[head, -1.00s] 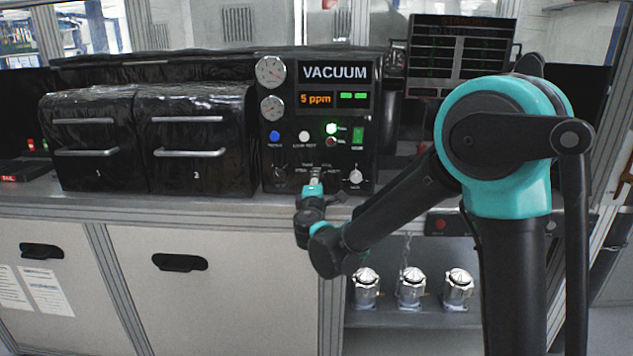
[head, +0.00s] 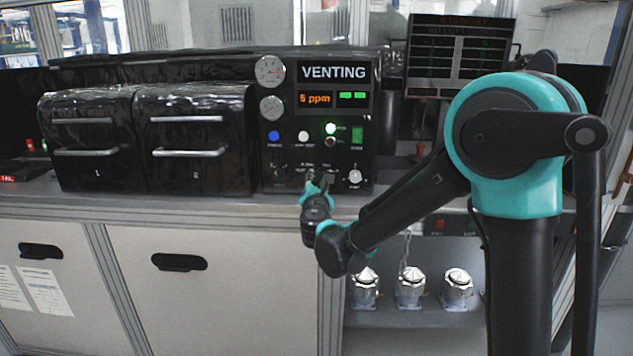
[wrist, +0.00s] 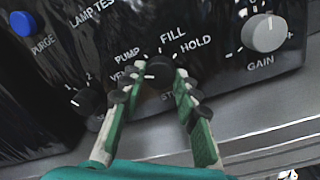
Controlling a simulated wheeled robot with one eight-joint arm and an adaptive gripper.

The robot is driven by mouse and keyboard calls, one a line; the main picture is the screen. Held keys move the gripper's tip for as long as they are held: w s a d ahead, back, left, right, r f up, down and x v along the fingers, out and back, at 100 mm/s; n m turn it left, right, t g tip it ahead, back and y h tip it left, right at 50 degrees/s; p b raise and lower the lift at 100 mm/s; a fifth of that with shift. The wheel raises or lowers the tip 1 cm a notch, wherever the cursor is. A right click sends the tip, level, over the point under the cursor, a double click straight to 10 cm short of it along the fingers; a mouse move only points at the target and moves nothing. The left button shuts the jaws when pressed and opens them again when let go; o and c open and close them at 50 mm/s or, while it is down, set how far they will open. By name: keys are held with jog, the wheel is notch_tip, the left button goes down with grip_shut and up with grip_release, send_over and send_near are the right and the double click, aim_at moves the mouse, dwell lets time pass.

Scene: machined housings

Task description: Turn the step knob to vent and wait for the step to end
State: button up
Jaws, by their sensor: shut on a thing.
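The step knob (wrist: 158,70) is a small black round knob in the wrist view, with PUMP, FILL, HOLD and a partly hidden VENT label around it. A pale mark on the knob points left, towards the VENT label. My gripper (wrist: 157,86) is shut on the knob, a green and grey finger on each side. In the head view my gripper (head: 317,185) is at the lower part of the black control panel (head: 351,146) and hides the knob. The panel's display (head: 334,73) reads VENTING, with an orange ppm reading below.
A grey GAIN knob (wrist: 264,32) is right of the step knob, and a small black selector (wrist: 88,101) is at its left. Two black chamber doors (head: 196,104) stand left of the panel. Several silver housings (head: 411,288) sit on the shelf below.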

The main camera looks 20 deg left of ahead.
jog(key=shift+n, duration=0.7)
jog(key=o, duration=1.2)
jog(key=shift+c, duration=0.2)
jog(key=v, duration=1.2)
